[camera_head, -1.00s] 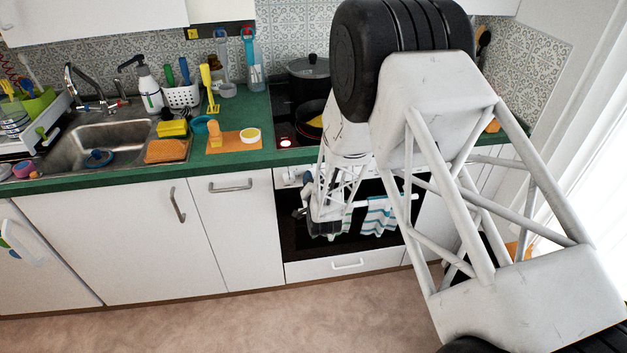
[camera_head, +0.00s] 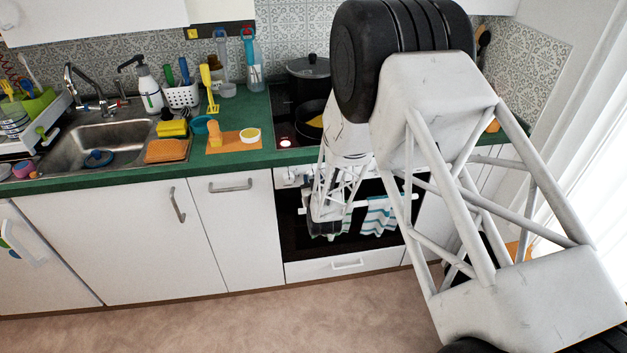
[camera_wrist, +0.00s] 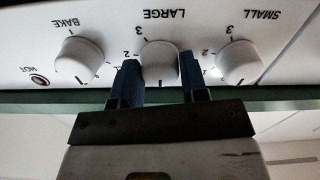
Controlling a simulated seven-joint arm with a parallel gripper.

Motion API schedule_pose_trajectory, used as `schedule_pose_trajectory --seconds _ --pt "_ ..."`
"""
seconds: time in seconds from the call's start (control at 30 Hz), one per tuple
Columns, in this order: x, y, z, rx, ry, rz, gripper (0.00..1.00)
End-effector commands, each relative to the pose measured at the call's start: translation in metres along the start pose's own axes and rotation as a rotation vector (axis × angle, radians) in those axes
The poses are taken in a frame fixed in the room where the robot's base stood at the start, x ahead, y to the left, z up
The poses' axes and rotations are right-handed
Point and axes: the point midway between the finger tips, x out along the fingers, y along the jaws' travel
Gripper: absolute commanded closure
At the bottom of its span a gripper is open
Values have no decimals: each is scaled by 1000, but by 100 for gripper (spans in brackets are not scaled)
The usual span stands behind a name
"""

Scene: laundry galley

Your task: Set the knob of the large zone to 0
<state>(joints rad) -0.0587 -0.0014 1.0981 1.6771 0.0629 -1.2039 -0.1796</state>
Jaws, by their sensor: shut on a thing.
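The large-zone knob (camera_wrist: 160,63) is a white round knob under the word LARGE, upside down in the wrist view. My gripper (camera_wrist: 160,72) has one dark blue finger on each side of this knob and is shut on it. The numbers 2 and 3 show beside the knob; the fingers partly cover its scale, and I cannot read its setting. In the head view my arm hides the knob and most of the gripper, in front of the oven (camera_head: 294,235).
The BAKE knob (camera_wrist: 80,60) and the SMALL knob (camera_wrist: 238,62) flank the fingers closely. Striped towels (camera_head: 381,216) hang on the oven front. The floor in front is clear.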

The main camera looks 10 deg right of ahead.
Motion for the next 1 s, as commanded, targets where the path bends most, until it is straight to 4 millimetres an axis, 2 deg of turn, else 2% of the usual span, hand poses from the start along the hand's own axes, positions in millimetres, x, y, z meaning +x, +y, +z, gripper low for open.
schedule_pose_trajectory --seconds 0.57,0.6,0.73,0.77,1.0 --pt "0 0 1 -55 -1 0 83" --pt "0 0 1 -55 -1 0 58" --pt "0 0 1 -55 -1 0 38" --pt "0 0 0 -55 -1 0 35" --pt "0 0 0 -55 -1 0 35"
